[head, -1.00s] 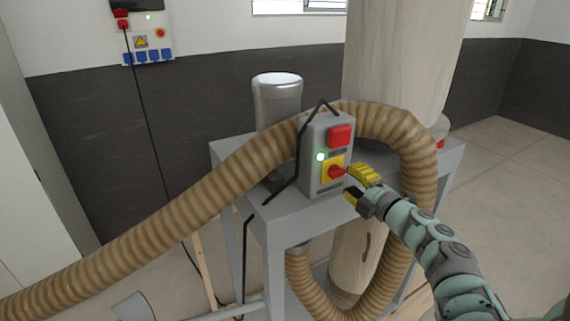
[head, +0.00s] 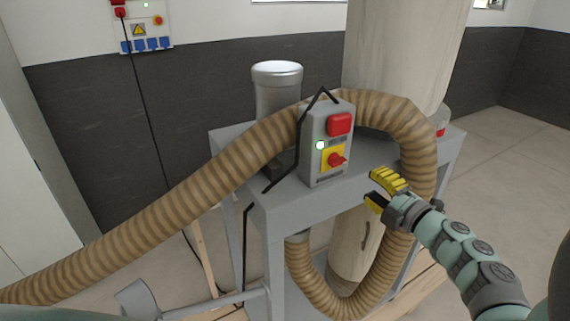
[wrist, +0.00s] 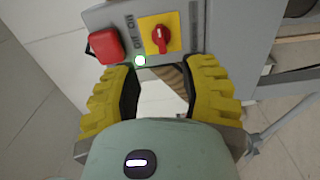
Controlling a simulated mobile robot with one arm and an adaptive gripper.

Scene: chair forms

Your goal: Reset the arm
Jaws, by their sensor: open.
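My gripper (head: 381,190) is open and empty, with yellow ridged fingers, to the right of and apart from the grey switch box (head: 313,174). The box carries a red button (head: 340,124), a lit light (head: 320,145) and a red rotary knob (head: 337,160) on a yellow plate. In the wrist view the two fingers (wrist: 163,95) stand wide apart below the box, with the red knob (wrist: 160,38) above the gap. The knob's white mark lies along its length, and "OFF" and "ON" are printed beside the plate.
A ribbed brown hose (head: 165,205) arches behind the box and loops down near my arm. The grey metal stand (head: 375,175) bears the box, a silver cylinder (head: 277,95) and a large pale bag (head: 400,55). Open floor (head: 510,190) lies to the right.

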